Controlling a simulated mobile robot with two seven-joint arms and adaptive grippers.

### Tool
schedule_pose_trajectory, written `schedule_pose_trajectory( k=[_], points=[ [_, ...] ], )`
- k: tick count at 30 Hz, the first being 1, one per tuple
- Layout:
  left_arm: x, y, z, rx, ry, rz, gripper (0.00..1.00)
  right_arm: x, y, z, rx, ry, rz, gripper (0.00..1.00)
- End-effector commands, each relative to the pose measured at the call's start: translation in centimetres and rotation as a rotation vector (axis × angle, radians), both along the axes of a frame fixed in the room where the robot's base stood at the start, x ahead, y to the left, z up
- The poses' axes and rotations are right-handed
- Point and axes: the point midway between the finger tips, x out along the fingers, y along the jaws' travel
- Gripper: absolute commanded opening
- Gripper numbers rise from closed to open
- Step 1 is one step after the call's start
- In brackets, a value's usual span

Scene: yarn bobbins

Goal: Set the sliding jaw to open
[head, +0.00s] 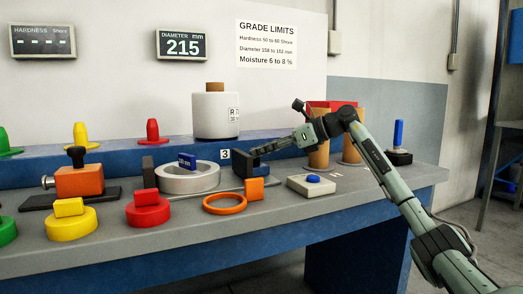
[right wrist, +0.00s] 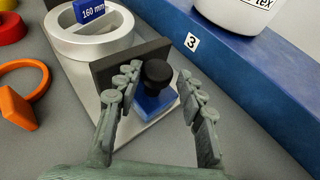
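The sliding jaw (head: 243,175) is a dark upright plate at the right end of a grey gauge bed. In the right wrist view its dark plate (right wrist: 118,70) has a blue block (right wrist: 150,106) behind it, topped by a black knob (right wrist: 157,72). A silver ring (head: 205,184) with a blue 160 mm block (head: 187,160) sits between this jaw and a dark plate (head: 148,172) at the left. My right gripper (head: 257,151) is open, and in the wrist view its fingers (right wrist: 160,77) stand on both sides of the knob. My left gripper is not in view.
A white yarn bobbin (head: 215,115) stands on the blue ledge (head: 110,160) behind. In front lie an orange ring (head: 224,210) with a tab and a white box with a blue button (head: 313,179). The display (head: 182,45) reads diameter 215 mm.

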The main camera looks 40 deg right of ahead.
Motion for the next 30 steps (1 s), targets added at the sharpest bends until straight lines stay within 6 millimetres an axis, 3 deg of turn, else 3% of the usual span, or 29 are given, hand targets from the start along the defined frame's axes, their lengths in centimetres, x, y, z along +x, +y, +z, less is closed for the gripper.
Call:
schedule_pose_trajectory(
  k=[11,24,30],
  points=[
    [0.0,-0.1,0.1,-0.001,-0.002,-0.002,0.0,-0.5,-0.4,0.3,0.0,0.0,-0.001,0.39],
    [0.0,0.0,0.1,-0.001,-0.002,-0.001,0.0,-7.3,-4.5,3.4,-0.002,0.003,-0.003,0.39],
    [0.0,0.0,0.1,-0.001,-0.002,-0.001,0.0,-9.2,-5.6,4.3,0.0,0.002,-0.002,0.39]
  ],
)
